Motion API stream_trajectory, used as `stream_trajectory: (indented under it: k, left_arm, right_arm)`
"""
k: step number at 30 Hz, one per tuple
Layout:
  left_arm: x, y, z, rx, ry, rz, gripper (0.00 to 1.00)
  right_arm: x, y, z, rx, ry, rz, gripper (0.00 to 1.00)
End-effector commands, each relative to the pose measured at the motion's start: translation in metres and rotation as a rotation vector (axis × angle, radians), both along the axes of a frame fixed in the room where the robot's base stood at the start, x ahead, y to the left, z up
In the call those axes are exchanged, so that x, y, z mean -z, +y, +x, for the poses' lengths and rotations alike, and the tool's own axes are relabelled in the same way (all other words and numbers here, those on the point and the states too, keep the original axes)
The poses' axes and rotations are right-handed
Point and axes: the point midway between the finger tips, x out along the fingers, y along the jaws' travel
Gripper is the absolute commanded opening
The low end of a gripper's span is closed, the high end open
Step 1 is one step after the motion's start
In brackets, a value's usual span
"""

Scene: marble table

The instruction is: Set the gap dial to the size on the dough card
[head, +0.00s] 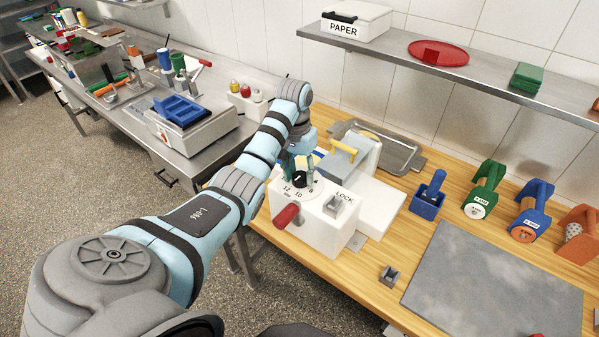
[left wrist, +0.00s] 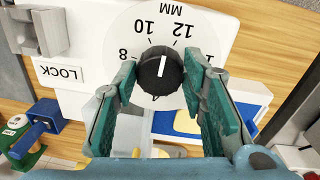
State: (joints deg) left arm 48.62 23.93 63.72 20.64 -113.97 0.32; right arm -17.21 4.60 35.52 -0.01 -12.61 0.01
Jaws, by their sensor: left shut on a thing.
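The dough machine is a white box (head: 300,233) on the wooden table. Its gap dial (head: 299,180) has a white face with numbers and MM. In the left wrist view the black dial knob (left wrist: 159,73) has a white mark pointing up, roughly between 10 and 12, with the digits upside down. My left gripper (head: 299,163) is around the knob, and in the wrist view its green-padded fingers (left wrist: 158,85) are shut on it from both sides. I cannot make out a readable dough card. My right gripper is not in view.
A grey lock piece (head: 334,206) stands beside the LOCK label, and a red handle (head: 285,215) sticks out in front. A metal tray (head: 400,153) is behind the machine. A blue holder (head: 427,205), several coloured stands and a grey slab (head: 490,285) lie to the right.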

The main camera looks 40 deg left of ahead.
Motion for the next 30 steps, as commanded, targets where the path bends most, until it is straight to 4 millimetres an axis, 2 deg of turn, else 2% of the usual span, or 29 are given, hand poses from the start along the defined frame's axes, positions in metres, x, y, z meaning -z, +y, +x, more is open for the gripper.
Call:
stream_trajectory:
  k: [30]
  left_arm:
    - [-0.0005, -0.0011, -0.0001, -0.964, -0.003, 0.001, 0.10]
  right_arm:
    - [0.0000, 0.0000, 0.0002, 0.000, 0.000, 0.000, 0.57]
